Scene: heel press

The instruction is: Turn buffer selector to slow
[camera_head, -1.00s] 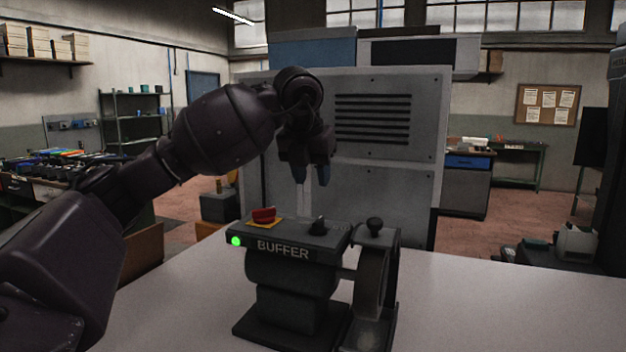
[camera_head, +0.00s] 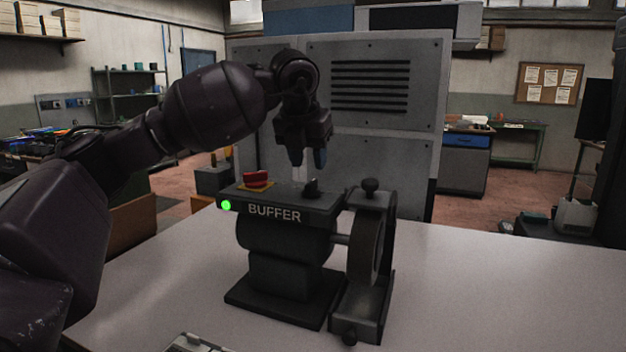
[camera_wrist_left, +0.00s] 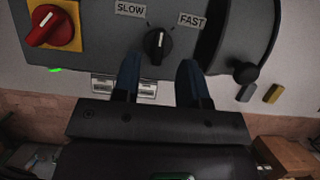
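The buffer (camera_head: 290,245) stands on the table, its front label reading BUFFER and a green light lit at its left. Its black selector knob (camera_head: 311,187) is on the top panel. In the left wrist view the knob (camera_wrist_left: 158,44) sits between the SLOW label (camera_wrist_left: 130,9) and the FAST label (camera_wrist_left: 191,20). Its white mark points roughly between the two. My left gripper (camera_head: 308,158) is open, fingers pointing down, just above and behind the knob. In the wrist view its fingertips (camera_wrist_left: 160,68) are either side of the knob's near edge, with nothing held. My right gripper is not in view.
A red switch (camera_head: 256,179) on a yellow plate is left of the knob. A wheel (camera_head: 368,245) and a small black ball knob (camera_head: 370,185) are at the buffer's right. A grey cabinet (camera_head: 385,130) stands behind. The table's right side (camera_head: 500,290) is clear.

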